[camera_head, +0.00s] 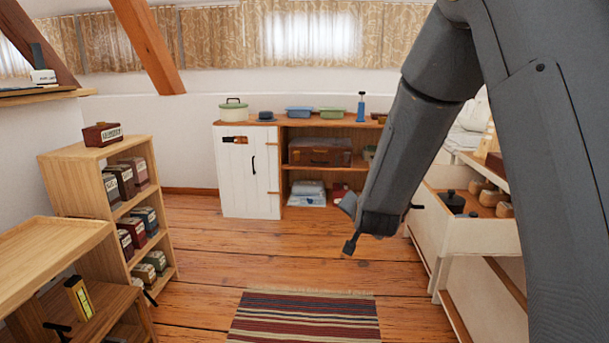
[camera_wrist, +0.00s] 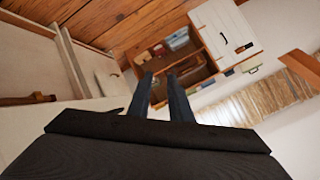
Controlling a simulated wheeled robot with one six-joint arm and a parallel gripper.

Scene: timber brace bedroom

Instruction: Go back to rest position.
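My arm hangs in from the top right in the head view and bends down towards the middle of the room. My gripper (camera_wrist: 160,77) shows in the wrist view as two dark fingers with a clear gap between them. It is open, with nothing between the fingers. In the head view only a small dark part of it shows at the arm's lower end, and its fingers cannot be made out there. It is in the air, apart from the furniture.
A white-doored cabinet (camera_head: 250,180) stands at the back wall. A wooden shelf (camera_head: 75,181) with several boxes is at left. An open drawer (camera_head: 432,219) with a dark pot (camera_head: 453,202) is at right, close to my arm. A striped rug (camera_head: 305,318) lies on clear floor.

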